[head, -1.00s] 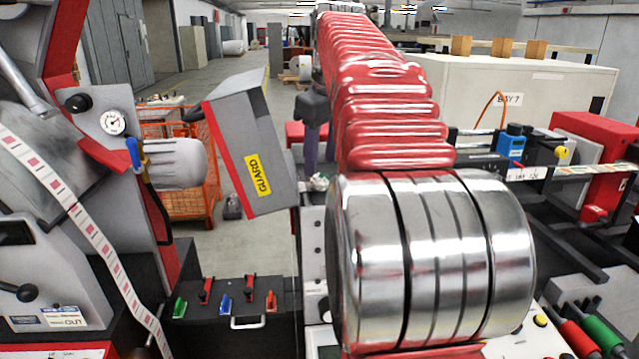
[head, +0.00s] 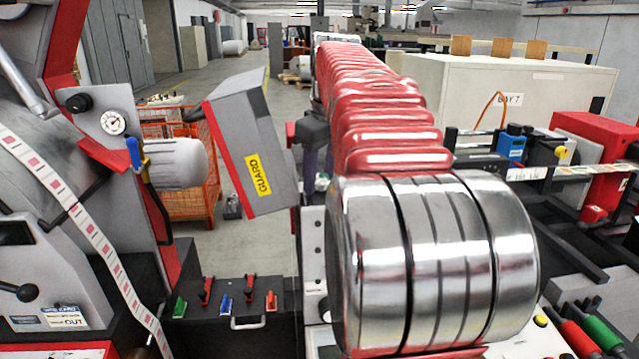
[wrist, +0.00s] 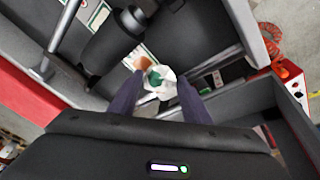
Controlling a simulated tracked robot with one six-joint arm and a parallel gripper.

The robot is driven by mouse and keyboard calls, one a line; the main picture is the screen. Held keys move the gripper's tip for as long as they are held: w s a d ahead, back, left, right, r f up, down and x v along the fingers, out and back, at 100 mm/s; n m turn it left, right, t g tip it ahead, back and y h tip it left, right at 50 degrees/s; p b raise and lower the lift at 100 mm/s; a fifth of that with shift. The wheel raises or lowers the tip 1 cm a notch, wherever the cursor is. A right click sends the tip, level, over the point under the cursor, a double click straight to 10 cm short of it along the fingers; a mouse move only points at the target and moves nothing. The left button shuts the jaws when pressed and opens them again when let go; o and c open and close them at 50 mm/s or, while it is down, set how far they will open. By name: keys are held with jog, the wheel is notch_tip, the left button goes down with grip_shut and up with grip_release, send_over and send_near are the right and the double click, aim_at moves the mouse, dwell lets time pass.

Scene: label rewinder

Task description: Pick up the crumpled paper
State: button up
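The crumpled paper (wrist: 160,82) is a small white wad with a green patch. In the wrist view it shows between the tips of my gripper's two dark purple fingers. My gripper (wrist: 159,88) looks open, with its fingers on either side of the paper; I cannot tell whether they touch it. In the head view a small pale bit of the paper (head: 321,183) shows beside the large metal roller section of my arm, low under my gripper (head: 318,168), which is partly hidden behind my red arm.
A grey guard panel (head: 245,150) with a yellow GUARD label stands just left of my gripper. In the wrist view a black roller (wrist: 115,45) and metal bars lie close around the paper. A red coiled hose (wrist: 270,40) is at the right.

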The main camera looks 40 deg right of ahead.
aim_at(320, 176)
jog(key=c, duration=0.6)
jog(key=shift+c, duration=0.2)
notch_tip(320, 176, up, 10)
dwell(0.5)
dwell(0.5)
